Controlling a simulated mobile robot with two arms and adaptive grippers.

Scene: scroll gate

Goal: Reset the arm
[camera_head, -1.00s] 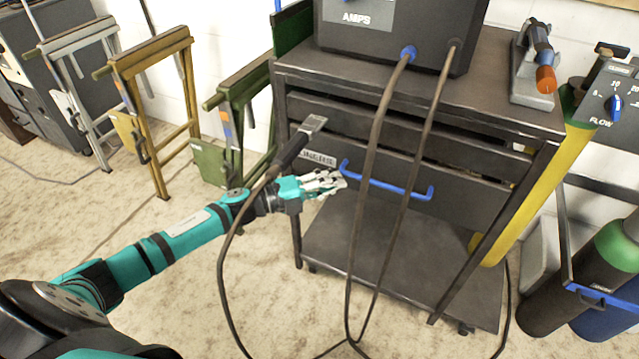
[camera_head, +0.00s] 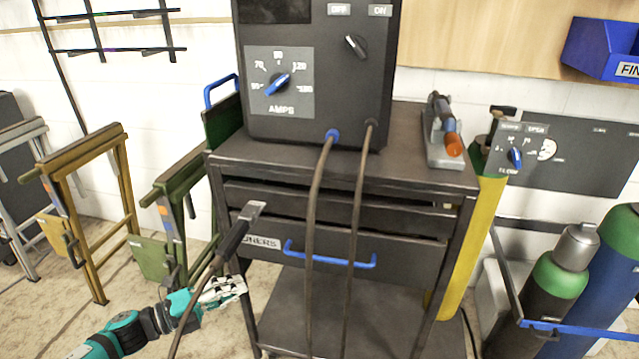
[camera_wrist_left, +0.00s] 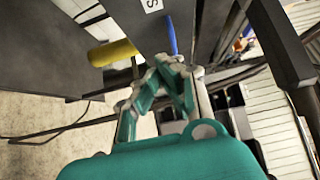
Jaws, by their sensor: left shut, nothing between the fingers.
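My left arm is teal and comes in from the lower left in the head view. My left gripper (camera_head: 236,287) is shut and empty, in front of the left side of the dark tool cart (camera_head: 300,330), below its labelled drawer. In the left wrist view the gripper's fingers (camera_wrist_left: 170,66) meet at the tips, with the blue drawer handle (camera_wrist_left: 170,36) beyond them. The handle also shows in the head view (camera_head: 330,262). A cable with a grey-tipped clamp (camera_head: 240,228) hangs just above the gripper. My right gripper is in neither view.
A welder (camera_head: 320,80) with a blue AMPS knob stands on the cart, and two cables (camera_head: 317,210) hang down its front. Green (camera_head: 165,215) and yellow (camera_head: 85,200) folding stands are at left. Gas cylinders (camera_head: 545,300) and a yellow cylinder (camera_head: 470,240) are at right.

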